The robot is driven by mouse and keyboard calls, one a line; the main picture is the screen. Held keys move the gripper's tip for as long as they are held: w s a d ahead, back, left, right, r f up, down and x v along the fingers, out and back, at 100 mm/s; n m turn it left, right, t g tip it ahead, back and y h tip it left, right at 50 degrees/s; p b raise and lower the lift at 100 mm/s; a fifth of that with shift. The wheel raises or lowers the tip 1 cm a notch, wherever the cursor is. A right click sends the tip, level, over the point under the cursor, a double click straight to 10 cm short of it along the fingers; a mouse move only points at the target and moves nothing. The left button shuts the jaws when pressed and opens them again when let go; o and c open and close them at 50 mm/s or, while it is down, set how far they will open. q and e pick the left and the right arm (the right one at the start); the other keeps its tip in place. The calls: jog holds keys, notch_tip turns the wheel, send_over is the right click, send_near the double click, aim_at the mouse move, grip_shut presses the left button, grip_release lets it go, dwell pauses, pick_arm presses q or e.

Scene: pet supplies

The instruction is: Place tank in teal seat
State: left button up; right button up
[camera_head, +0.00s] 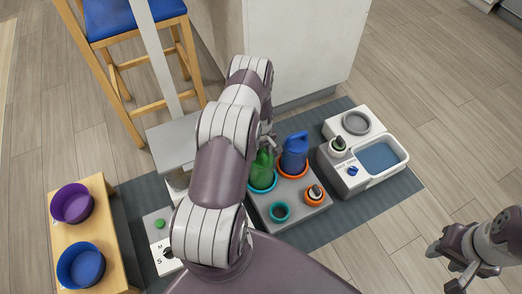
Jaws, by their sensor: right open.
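A green tank (262,170) stands at the large teal seat (268,188) on the grey tray; my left arm partly covers it, so I cannot tell whether it is fully seated. My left gripper (268,140) is at the top of the green tank, mostly hidden behind my arm, and whether its fingers are closed does not show. A blue tank (295,152) stands in the large orange seat (305,170) just to the right. A small teal seat (280,212) at the tray's front is empty. My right gripper (451,264) is open and empty at the lower right, over the floor.
A white unit with a blue basin (378,158) stands right of the tray. A wooden bench at left holds a purple bowl (72,203) and a blue bowl (81,267). A chair and white cabinet stand behind.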

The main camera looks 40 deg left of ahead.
pick_arm(q)
jog(key=d+r+m+p, duration=0.2)
jog(key=d+r+p, duration=0.15)
jog(key=r, duration=0.85)
jog(key=d+r+m+p, duration=0.2)
jog(key=d+r, duration=0.2)
jog(key=r, duration=0.8)
jog(key=s+d+r+m+t, duration=0.1)
jog(key=s+d+r+m, duration=0.7)
jog(key=s+d+r, duration=0.3)
jog(key=s+r, duration=0.2)
jog(key=s, duration=0.2)
jog(key=shift+d+r+m, duration=0.25)
jog(key=shift+d+m, duration=0.05)
jog(key=shift+m, duration=0.1)
